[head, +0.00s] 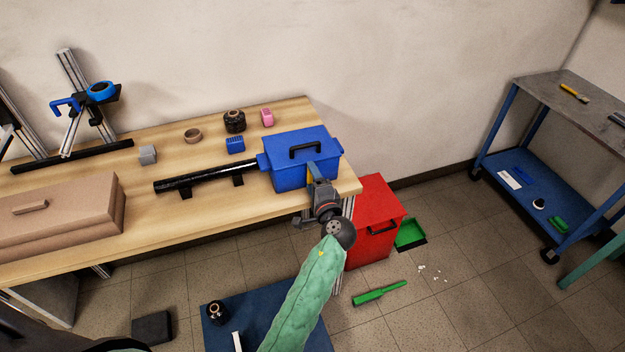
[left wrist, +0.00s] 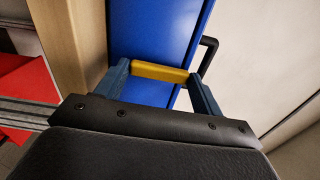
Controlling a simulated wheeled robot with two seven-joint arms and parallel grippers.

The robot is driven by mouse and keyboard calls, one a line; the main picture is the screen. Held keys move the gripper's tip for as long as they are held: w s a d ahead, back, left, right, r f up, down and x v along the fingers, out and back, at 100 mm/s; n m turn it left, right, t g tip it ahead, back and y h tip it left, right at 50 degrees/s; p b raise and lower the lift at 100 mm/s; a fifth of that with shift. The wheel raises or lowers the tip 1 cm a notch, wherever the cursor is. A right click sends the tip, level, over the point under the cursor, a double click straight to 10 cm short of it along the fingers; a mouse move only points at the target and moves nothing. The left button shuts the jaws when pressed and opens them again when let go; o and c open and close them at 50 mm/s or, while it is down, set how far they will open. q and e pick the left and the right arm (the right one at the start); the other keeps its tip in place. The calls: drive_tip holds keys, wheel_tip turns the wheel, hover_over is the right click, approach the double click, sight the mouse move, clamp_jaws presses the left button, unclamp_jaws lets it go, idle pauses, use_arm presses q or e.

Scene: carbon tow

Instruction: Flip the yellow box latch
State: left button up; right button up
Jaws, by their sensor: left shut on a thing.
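A blue box (head: 286,176) with a black top handle (head: 305,151) stands near the right end of the wooden table. Its yellow latch (head: 311,171) is on the front side and is partly hidden by my gripper in the head view. My left gripper (head: 317,182) reaches in at the front of the box. In the left wrist view, its two fingers sit at the two ends of the yellow latch (left wrist: 160,72) and are shut on it, against the blue box (left wrist: 150,35). My right gripper is not in view.
A black tube (head: 205,177) lies on supports left of the box. A blue block (head: 235,145), a black spool (head: 234,121) and a pink block (head: 267,117) stand behind. A red cabinet (head: 376,222) stands beside the table's right end.

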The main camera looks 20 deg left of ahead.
use_arm(q)
drive_tip(key=o, duration=1)
drive_tip(key=b+v, duration=0.1)
drive_tip(key=v, duration=0.7)
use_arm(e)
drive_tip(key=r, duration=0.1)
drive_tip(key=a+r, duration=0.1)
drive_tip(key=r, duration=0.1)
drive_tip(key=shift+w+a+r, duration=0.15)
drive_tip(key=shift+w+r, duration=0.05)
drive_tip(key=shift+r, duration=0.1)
use_arm(q)
drive_tip(key=shift+w, duration=0.1)
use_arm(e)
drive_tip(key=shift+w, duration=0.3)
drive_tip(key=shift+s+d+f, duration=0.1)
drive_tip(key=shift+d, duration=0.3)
